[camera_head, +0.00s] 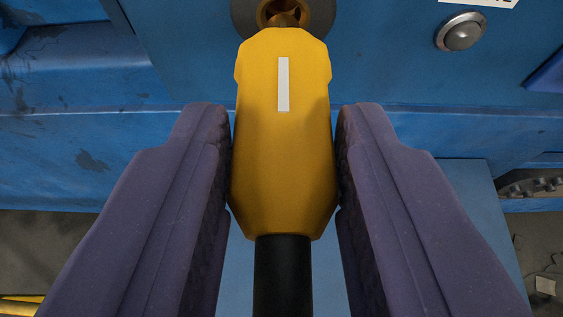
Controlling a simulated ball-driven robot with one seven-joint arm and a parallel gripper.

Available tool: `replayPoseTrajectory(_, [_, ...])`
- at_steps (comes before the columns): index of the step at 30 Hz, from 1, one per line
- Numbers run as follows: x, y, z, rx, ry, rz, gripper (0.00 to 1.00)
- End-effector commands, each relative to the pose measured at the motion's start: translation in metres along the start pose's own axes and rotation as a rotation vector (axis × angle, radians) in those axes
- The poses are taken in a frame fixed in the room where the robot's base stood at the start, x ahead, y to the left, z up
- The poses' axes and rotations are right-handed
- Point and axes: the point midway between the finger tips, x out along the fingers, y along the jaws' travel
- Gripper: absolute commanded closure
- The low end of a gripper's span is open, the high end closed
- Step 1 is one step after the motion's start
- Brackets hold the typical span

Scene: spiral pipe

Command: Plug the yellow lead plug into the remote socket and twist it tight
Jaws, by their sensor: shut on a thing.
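The yellow lead plug (283,150) is in the middle of the view, with a white stripe on its top face near the front. A black cable (283,275) runs back from its rear end. My gripper (284,165) is shut on the plug, one purple finger against each side. The plug's nose points away from me at the socket (270,8), a brass-coloured ring in a dark round collar, cut off by the top edge. The plug's tip lies at the socket's mouth. I cannot tell how far it is inside.
A blue panel (390,60) fills the back, with a metal dome button (461,32) at the upper right and part of a white label above it. A blue ledge runs below. Grey floor shows at the lower left and lower right.

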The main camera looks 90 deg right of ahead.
Motion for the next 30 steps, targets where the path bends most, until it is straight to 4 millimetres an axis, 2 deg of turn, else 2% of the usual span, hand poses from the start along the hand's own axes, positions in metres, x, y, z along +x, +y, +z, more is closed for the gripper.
replayPoseTrajectory(30, [0.024, 0.0, -0.011, 0.0, 0.001, 0.0, 0.99])
